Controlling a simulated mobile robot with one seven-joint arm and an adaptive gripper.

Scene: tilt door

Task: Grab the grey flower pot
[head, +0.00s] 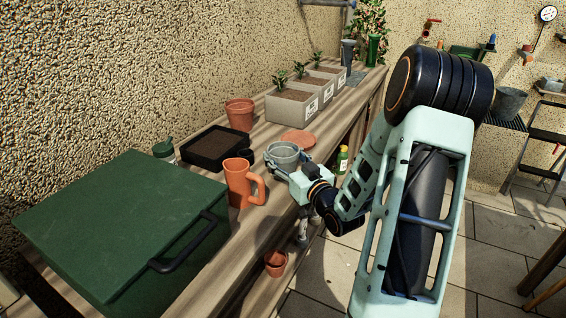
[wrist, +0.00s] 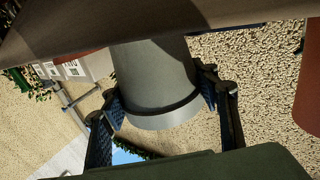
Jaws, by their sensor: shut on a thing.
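The grey flower pot (head: 282,154) is on the wooden bench in the head view, between the orange jug and a terracotta saucer. My gripper (head: 290,172) is at the pot's near side. In the wrist view, which looks upside down, the pot (wrist: 155,75) fills the middle. The dark finger pads of my gripper (wrist: 162,92) press on its opposite sides, so the gripper is shut on the pot. The pot looks upright. Whether its base touches the bench is hard to tell.
The orange jug (head: 239,184) stands close to the pot's left. The terracotta saucer (head: 298,139) lies just behind it. A black tray of soil (head: 216,148), a terracotta pot (head: 239,114) and a large green box (head: 118,222) are also on the bench (head: 335,128).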

